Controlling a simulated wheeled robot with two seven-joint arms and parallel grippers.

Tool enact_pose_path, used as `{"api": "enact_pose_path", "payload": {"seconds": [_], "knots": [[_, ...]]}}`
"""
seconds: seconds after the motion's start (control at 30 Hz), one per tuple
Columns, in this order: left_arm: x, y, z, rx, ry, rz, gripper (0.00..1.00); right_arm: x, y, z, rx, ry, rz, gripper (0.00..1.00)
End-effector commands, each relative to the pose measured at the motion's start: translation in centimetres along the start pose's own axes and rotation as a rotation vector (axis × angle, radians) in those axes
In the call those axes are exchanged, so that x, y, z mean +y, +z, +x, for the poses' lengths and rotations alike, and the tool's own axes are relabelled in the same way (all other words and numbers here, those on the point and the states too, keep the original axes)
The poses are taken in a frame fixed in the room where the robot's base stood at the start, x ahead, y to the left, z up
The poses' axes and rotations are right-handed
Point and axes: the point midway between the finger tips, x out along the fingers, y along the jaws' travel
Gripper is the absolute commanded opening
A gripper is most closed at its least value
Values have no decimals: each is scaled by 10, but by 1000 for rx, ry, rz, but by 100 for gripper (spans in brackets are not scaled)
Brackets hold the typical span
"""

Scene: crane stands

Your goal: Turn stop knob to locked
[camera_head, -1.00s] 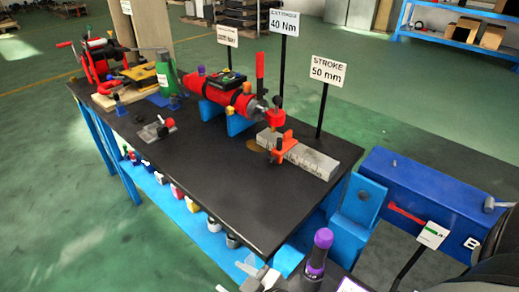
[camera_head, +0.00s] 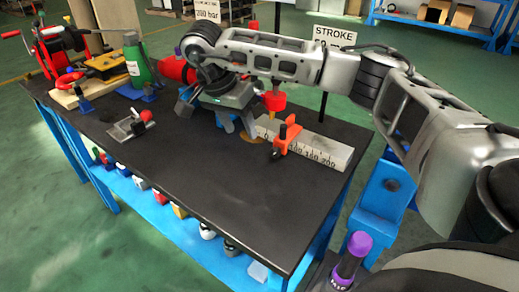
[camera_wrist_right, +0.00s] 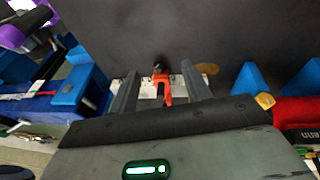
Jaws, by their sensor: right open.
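The orange stop (camera_head: 288,135) sits across a pale block with scale marks (camera_head: 325,155) on the black table. A small dark knob (camera_head: 283,131) shows on the stop. In the right wrist view the orange stop (camera_wrist_right: 164,84) and its dark knob (camera_wrist_right: 158,64) appear between my two fingers. My right gripper (camera_head: 237,123) is open and empty, with fingers pointing down, left of the stop in the head view. It also shows in the right wrist view (camera_wrist_right: 158,72). My left gripper is not in view.
A red cylinder (camera_head: 173,68) is largely hidden behind my right arm. A green bottle (camera_head: 137,62) and a small metal plate (camera_head: 131,127) are farther left. The table's front middle is clear.

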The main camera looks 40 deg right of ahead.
Motion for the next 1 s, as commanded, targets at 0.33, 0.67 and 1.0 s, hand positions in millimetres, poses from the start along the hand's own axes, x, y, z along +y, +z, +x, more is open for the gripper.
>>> {"api": "enact_pose_path", "payload": {"seconds": [0.33,0.67,1.0], "knots": [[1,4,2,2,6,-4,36,14,-39,12,120,47,27,48],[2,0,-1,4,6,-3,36,18,-48,81,118,47,27,48],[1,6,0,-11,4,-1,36,19,-54,135,117,42,27,48]]}}
